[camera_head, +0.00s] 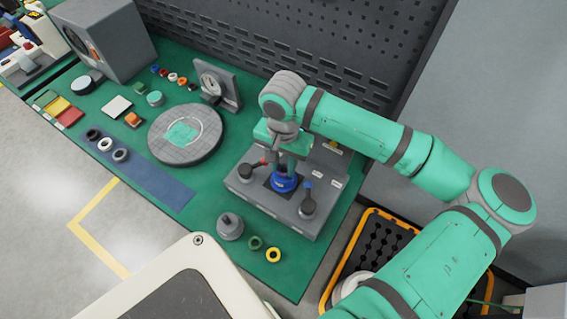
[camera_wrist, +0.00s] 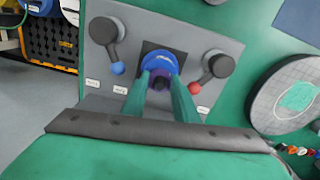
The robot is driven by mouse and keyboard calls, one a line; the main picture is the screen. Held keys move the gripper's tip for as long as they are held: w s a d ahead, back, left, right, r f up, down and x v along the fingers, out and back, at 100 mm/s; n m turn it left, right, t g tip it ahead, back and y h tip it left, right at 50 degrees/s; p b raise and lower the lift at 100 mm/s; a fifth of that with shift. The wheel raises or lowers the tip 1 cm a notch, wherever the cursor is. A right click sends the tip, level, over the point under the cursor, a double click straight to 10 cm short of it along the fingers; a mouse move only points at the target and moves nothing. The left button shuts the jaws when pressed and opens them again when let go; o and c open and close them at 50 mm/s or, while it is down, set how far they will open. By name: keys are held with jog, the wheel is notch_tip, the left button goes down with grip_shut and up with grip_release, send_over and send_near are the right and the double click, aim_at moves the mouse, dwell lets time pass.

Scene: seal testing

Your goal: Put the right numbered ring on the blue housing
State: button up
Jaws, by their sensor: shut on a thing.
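The blue housing (camera_head: 284,184) stands in the dark square socket of a grey fixture (camera_head: 248,194). It shows as a round blue body (camera_wrist: 160,57) in the wrist view. My gripper (camera_head: 286,170) points down over it and is shut on a small dark purple ring (camera_wrist: 160,82). The ring is at or just above the top of the housing; I cannot tell whether it touches. The fingers hide part of the ring, and no number is readable. A green ring (camera_head: 255,243) and a yellow ring (camera_head: 273,254) lie in front of the fixture.
Clamp levers with a red knob (camera_wrist: 195,87) and a blue knob (camera_wrist: 118,68) flank the housing closely. A grey knobbed part (camera_head: 230,226) stands in front. A grey disc (camera_head: 160,149) is to the left.

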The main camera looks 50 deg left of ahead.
jog(key=shift+f, duration=0.35)
dwell(0.8)
jog(key=o, duration=1.1)
jog(key=shift+c, duration=0.2)
jog(key=shift+r, duration=4.5)
